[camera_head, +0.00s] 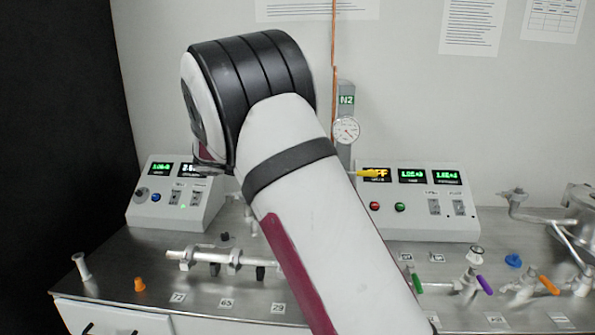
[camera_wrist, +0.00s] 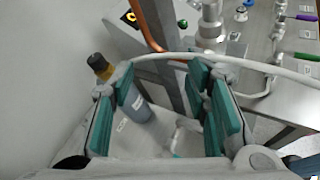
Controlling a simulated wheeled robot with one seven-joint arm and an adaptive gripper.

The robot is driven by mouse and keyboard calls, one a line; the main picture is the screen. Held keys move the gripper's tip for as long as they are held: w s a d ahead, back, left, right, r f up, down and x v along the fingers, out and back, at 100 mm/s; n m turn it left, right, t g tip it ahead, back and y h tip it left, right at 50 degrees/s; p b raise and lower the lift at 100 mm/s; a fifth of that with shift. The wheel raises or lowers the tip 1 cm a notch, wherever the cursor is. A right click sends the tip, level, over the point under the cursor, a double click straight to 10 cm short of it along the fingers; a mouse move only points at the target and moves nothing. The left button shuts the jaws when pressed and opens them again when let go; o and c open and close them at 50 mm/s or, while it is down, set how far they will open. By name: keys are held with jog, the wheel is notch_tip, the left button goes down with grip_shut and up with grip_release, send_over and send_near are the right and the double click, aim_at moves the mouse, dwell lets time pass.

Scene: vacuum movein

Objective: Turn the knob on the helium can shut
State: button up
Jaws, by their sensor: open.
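A grey can (camera_wrist: 138,112) with a brass-coloured neck (camera_wrist: 106,73) and a dark knob (camera_wrist: 97,61) on top stands in the left half of the wrist view. It looks like the helium can, but its label is too small to read. My gripper (camera_wrist: 160,84) is open, with teal pads on both sides. The left pads overlap part of the can in the picture; the knob shows just beyond and left of them. Nothing is between the pads that looks held. The head view shows neither the can nor my gripper; my arm fills its middle.
A copper pipe (camera_wrist: 148,25) and a pale hose (camera_wrist: 262,66) run close beyond the fingers. In the head view, the metal bench (camera_head: 130,255) carries control boxes (camera_head: 175,195) and valves with coloured handles (camera_head: 484,284). A gauge (camera_head: 346,130) is on the wall side.

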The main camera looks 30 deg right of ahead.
jog(key=w+a+f+n+t+h+b, duration=0.1)
jog(key=w+a+f+n+t+h, duration=0.2)
jog(key=w, duration=0.6)
jog(key=shift+n+g+h, duration=0.5)
jog(key=shift+n, duration=0.2)
jog(key=d, duration=0.4)
jog(key=w+d, duration=0.1)
jog(key=d, duration=0.4)
jog(key=w+d, duration=0.1)
jog(key=d, duration=0.4)
jog(key=shift+p, duration=0.4)
grip_shut()
